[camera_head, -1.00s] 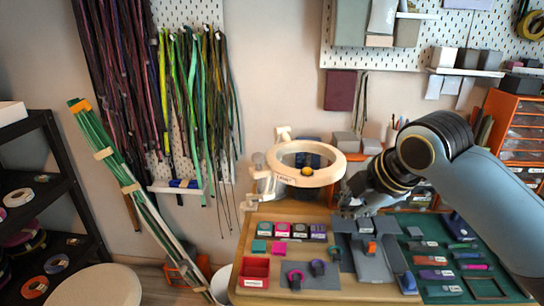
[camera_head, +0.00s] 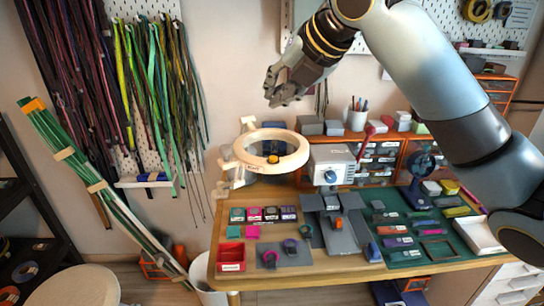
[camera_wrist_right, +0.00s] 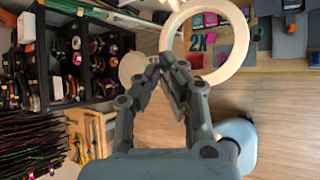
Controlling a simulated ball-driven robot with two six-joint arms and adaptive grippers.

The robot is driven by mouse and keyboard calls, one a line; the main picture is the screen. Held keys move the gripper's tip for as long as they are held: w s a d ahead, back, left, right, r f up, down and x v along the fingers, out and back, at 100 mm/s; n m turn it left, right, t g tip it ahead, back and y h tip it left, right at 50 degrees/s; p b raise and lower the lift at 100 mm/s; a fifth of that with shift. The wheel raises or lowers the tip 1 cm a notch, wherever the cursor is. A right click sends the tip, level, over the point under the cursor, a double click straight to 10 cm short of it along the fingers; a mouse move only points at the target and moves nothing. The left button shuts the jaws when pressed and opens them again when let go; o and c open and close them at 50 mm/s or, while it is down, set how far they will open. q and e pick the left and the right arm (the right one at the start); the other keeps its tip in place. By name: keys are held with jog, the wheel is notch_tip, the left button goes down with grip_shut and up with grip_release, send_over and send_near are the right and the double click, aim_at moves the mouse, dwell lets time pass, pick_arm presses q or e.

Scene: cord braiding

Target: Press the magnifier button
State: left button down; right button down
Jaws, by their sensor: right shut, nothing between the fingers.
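The magnifier (camera_head: 299,160) is a cream ring on a jointed arm, standing over the back left of the wooden workbench. A small yellow round part (camera_head: 273,158), perhaps its button, shows at the lower inside of the ring. My right gripper (camera_head: 274,90) is up in front of the wall, above the ring in the picture and apart from it. It is shut and empty. In the right wrist view the gripper's fingertips (camera_wrist_right: 170,60) meet, and the ring (camera_wrist_right: 243,35) shows beyond them. The yellow part cannot be made out there. My left gripper is not in view.
The workbench (camera_head: 330,272) holds a red bin (camera_head: 231,256), a grey braiding stand (camera_head: 340,238) and a green mat (camera_head: 440,250) with tools. A white-grey device (camera_head: 332,165) stands right of the ring. Cords hang on the left wall. The air around the gripper is open.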

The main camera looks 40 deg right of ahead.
aim_at(273, 159)
jog(key=shift+f, duration=0.1)
notch_tip(273, 159, down, 4)
jog(key=shift+r+b, duration=0.1)
jog(key=shift+b, duration=0.25)
notch_tip(273, 159, down, 3)
jog(key=b, duration=0.2)
jog(key=shift+r+b, duration=0.15)
jog(key=shift+b, duration=0.2)
jog(key=shift+f+b, duration=0.55)
jog(key=shift+f, duration=0.45)
jog(key=shift+f, duration=0.15)
jog(key=shift+f, duration=0.3)
